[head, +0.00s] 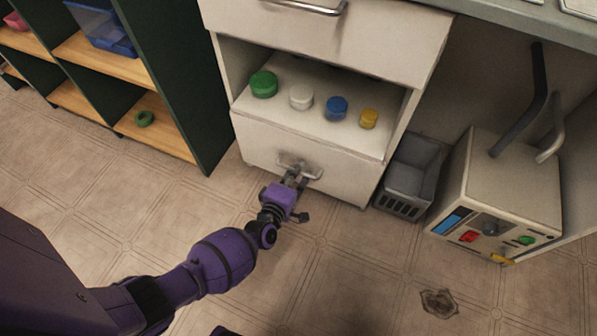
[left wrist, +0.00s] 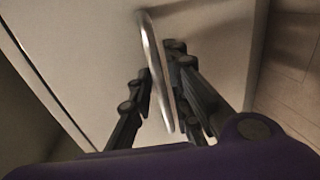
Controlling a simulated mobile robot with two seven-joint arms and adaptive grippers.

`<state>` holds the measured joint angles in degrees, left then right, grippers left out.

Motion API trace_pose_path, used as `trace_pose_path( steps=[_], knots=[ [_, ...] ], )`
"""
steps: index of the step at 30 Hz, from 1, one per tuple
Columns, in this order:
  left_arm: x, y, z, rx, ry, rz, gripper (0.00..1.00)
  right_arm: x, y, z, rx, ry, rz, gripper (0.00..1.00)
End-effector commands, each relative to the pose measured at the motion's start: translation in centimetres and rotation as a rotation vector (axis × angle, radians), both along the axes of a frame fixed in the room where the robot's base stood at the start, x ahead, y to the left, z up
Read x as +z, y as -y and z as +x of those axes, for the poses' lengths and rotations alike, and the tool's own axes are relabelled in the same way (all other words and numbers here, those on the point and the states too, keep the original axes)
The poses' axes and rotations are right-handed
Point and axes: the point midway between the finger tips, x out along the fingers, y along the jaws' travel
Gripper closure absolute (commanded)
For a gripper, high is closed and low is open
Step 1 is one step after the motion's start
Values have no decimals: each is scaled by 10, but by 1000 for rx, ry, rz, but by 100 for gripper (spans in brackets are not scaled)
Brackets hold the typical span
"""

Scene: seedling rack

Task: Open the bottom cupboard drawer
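The bottom cupboard drawer (head: 335,180) has a pale front that sits flush with the cupboard, so it looks closed. Its metal bar handle (head: 312,172) is partly hidden by my left gripper (head: 293,180), which reaches it from the front. In the left wrist view the handle (left wrist: 152,52) runs between the two dark fingers of my left gripper (left wrist: 158,68). The fingers stand apart, one on each side of the bar, with narrow gaps visible. My right gripper is not in view.
Above the drawer, an open shelf (head: 300,122) holds several colored lids, and an upper drawer (head: 340,45) looks closed. A grey bin (head: 412,170) and a cream machine (head: 510,190) stand at right. A green shelf unit (head: 185,85) stands left. Floor before the drawer is mostly clear.

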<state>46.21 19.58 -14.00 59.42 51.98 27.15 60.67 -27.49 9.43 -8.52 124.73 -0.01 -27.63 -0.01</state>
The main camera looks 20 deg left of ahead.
Motion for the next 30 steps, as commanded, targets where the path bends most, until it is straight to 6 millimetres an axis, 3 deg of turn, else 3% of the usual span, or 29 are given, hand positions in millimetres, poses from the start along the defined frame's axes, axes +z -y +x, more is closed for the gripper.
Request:
trace_pose_path(
  steps=[7, 11, 23, 30],
  knots=[
    [0, 0, 1, 0, 0, 0, 84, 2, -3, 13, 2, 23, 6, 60],
    [0, 0, 1, 0, 0, 0, 100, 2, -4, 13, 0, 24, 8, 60],
    [0, 0, 0, 0, 1, 0, 100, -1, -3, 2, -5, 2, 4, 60],
    [0, 0, -14, 1, 0, -1, 100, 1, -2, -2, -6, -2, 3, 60]
  ],
)
